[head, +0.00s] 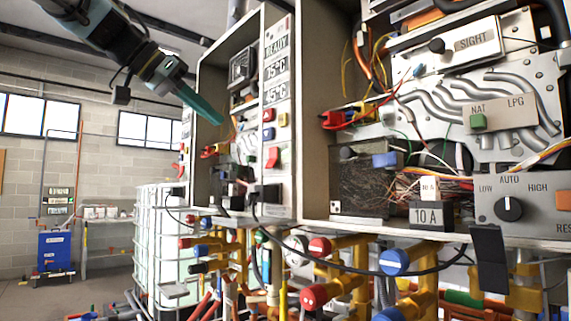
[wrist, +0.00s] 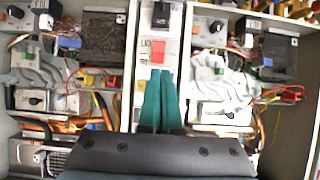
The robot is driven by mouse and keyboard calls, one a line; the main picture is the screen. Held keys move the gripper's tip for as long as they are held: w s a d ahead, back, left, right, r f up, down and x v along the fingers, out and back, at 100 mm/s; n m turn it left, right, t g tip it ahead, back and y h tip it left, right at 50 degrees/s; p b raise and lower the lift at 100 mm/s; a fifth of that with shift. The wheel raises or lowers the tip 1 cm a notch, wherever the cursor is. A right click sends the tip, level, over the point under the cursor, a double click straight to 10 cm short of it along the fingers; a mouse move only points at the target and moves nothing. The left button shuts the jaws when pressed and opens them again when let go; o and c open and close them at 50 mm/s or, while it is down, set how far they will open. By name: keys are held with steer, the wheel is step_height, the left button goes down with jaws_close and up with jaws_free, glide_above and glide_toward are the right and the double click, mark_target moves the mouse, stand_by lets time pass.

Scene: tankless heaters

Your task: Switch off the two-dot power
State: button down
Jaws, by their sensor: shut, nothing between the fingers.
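My gripper (head: 221,121) is shut and empty, its teal fingers pointing down and right, left of the narrow control panel (head: 277,22) in the head view. A black plug or switch (wrist: 161,15) is above that. Contact cannot be told. I cannot make out any two-dot marking.
An open heater cabinet (head: 315,100) stands at right, with wires, pipes, a LOW-AUTO-HIGH knob (head: 509,208) and a 10 A block (head: 430,215). Valves (head: 393,262) and a looping black cable (head: 345,268) lie below.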

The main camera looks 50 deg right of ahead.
steer(key=shift+s, duration=0.15)
steer(key=p, duration=0.5)
glide_toward(270, 164)
steer(key=x, duration=0.5)
steer(key=shift+d, duration=0.4)
steer(key=shift+d+f, duration=0.35)
steer(key=shift+d, duration=0.1)
steer(key=shift+f, duration=0.1)
